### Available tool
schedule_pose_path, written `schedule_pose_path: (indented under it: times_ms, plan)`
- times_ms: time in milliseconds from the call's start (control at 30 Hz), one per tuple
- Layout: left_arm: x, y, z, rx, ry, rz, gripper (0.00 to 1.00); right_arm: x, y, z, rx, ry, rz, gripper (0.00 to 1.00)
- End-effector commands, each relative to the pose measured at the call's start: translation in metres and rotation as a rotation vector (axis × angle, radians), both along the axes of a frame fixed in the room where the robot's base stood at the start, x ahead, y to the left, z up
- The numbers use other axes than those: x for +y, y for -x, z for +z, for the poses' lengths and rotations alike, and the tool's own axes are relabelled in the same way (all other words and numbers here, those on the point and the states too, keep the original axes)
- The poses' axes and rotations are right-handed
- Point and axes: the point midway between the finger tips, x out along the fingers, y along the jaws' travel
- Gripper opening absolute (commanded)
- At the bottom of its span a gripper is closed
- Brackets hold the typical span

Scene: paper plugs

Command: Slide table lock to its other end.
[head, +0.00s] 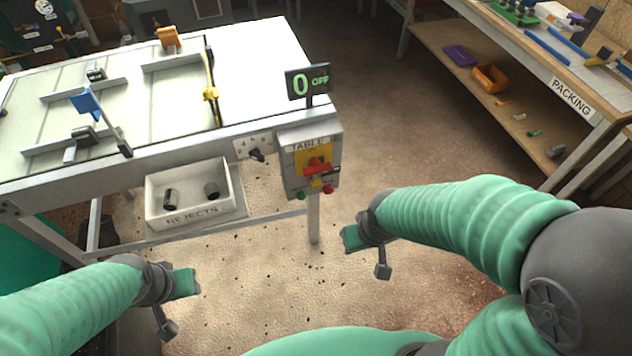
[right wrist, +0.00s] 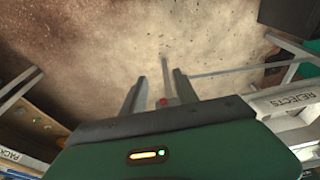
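A grey control box (head: 310,165) labelled TABLE hangs at the table's front right corner. On its face is a yellow plate (head: 303,160) with a red handle (head: 317,168) lying across it. Which part is the table lock I cannot tell for sure. My right gripper (head: 352,240) is below and right of the box, apart from it. In the right wrist view its two fingers (right wrist: 152,92) stand apart with nothing held. My left gripper (head: 187,283) is low at the left, in front of the rejects bin and clear of the table; its fingers cannot be made out.
The white table (head: 262,60) carries rails, a blue flag and a yellow knob. A 0 OFF display (head: 308,82) stands above the box. A dial (head: 256,153) sits left of it. A REJECTS bin (head: 190,220) hangs below. A packing bench (head: 535,70) stands right. Floor between is open.

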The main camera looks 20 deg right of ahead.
Motion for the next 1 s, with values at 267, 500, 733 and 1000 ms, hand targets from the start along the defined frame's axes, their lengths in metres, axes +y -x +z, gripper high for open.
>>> schedule_pose_path:
  times_ms: [267, 500, 733, 1000]
  plan:
    - [0.000, 0.000, -0.107, 0.000, 0.000, 0.000, 0.36, -0.001, -0.055, -0.162, -0.121, -0.133, -0.309, 0.00]
    - [0.000, 0.000, -0.236, 0.001, 0.000, 0.000, 0.36, 0.066, -0.131, -0.331, -0.234, -0.835, -0.902, 0.00]
    - [0.000, 0.001, -0.348, 0.000, 0.000, 0.000, 0.36, 0.072, -0.199, -0.359, -0.119, -1.912, -1.493, 0.00]
    - [0.000, 0.000, -0.385, 0.000, 0.000, 0.000, 0.36, 0.002, -0.214, -0.325, 0.041, -2.666, -1.621, 0.00]
